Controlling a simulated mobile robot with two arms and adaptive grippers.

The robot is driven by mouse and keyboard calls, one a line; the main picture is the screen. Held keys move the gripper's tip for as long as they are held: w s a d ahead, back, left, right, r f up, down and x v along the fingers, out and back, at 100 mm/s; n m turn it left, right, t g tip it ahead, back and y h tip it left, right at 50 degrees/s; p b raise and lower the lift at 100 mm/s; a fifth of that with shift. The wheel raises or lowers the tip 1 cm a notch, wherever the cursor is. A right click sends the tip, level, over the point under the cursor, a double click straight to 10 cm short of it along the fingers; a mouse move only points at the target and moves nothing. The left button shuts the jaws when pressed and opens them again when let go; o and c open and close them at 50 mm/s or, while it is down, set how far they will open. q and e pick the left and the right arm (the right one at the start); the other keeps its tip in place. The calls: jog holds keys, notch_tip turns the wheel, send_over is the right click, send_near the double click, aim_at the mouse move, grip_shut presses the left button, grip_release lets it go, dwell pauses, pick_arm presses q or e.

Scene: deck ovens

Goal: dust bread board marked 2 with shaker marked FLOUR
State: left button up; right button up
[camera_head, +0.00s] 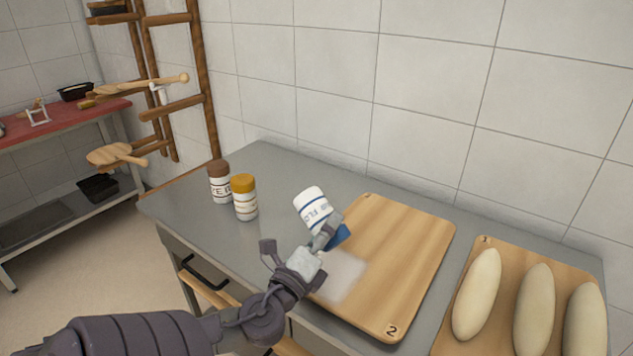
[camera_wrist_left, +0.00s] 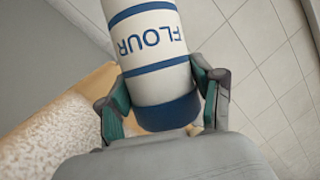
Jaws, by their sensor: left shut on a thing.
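The FLOUR shaker (camera_head: 313,208) is white with blue bands and a blue cap. My left gripper (camera_head: 326,236) is shut on it near the cap and holds it tilted, cap end down, over the left part of the board. The shaker also shows in the left wrist view (camera_wrist_left: 152,60), between the two fingers (camera_wrist_left: 160,103). The bread board marked 2 (camera_head: 405,235) is wooden and lies on the grey table. A white patch of flour (camera_head: 343,275) covers part of its left side, below the shaker. My right gripper is not in view.
A brown-capped shaker (camera_head: 220,183) and a yellow-capped shaker (camera_head: 244,198) stand at the left of the grey table (camera_head: 290,170). Another board (camera_head: 458,310) with several pale loaves (camera_head: 477,294) lies at the right. A tiled wall is behind. A wooden rack (camera_head: 182,105) stands further left.

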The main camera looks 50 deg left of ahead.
pick_arm(q)
jog(key=w+d+p, duration=0.3)
jog(key=d, duration=1)
jog(key=w+a+b, duration=0.2)
jog(key=w+a, duration=0.3)
jog(key=a, duration=0.7)
jog(key=w+a+b, duration=0.3)
jog(key=w+a, duration=0.1)
jog(key=a, duration=0.7)
jog(key=d+p, duration=0.3)
jog(key=d, duration=0.5)
jog(key=d+r+n+g+h+p, duration=0.3)
jog(key=r+n+g+h+p, duration=0.2)
jog(key=n+p, duration=1.4)
notch_tip(320, 180, up, 4)
jog(key=h+p, duration=0.1)
jog(key=p, duration=0.6)
jog(key=shift+f+n+g+h, duration=0.2)
jog(key=shift+n+g+h, duration=0.1)
jog(key=shift+s, duration=0.1)
